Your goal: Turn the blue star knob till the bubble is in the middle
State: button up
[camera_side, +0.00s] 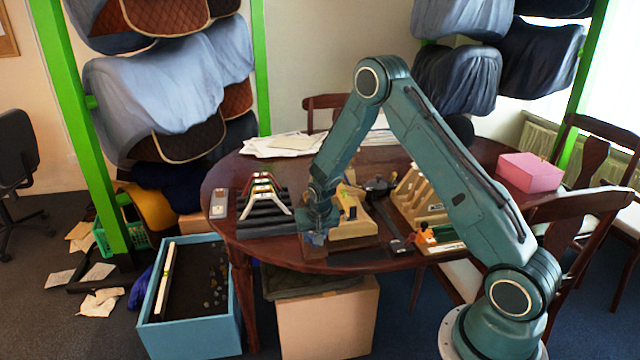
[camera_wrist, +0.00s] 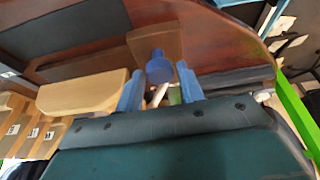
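The blue star knob (camera_wrist: 160,67) shows in the wrist view, at the edge of a brown wooden board (camera_wrist: 158,38). My gripper (camera_wrist: 158,74) is open, with one blue finger to each side of the knob. Gaps show between the knob and both fingers, so I see no grip on it. In the side view my gripper (camera_side: 315,238) is low at the table's front edge, left of a pale wooden block (camera_side: 355,229). I cannot pick out the knob there from the blue fingers. The bubble is too small or hidden in both views.
Dark padded forms with coloured arches (camera_side: 266,196) stand left of my gripper. Wooden slotted racks (camera_side: 412,195) and a pink box (camera_side: 530,172) are to the right. A blue crate (camera_side: 190,338) and a cardboard box (camera_side: 326,318) stand on the floor in front of the table.

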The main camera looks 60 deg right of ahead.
jog(key=shift+o, duration=1)
jog(key=v, duration=1.4)
jog(key=shift+f, duration=0.1)
jog(key=shift+w, duration=0.1)
dwell(0.3)
jog(key=w+d+n+g+y, duration=0.1)
jog(key=n, duration=0.5)
jog(key=w+d+n+g+y, duration=0.1)
jog(key=n, duration=0.5)
jog(key=w+d+n+g+y, duration=0.1)
jog(key=w+d+n, duration=0.1)
jog(key=n, duration=0.4)
jog(key=shift+r, duration=0.35)
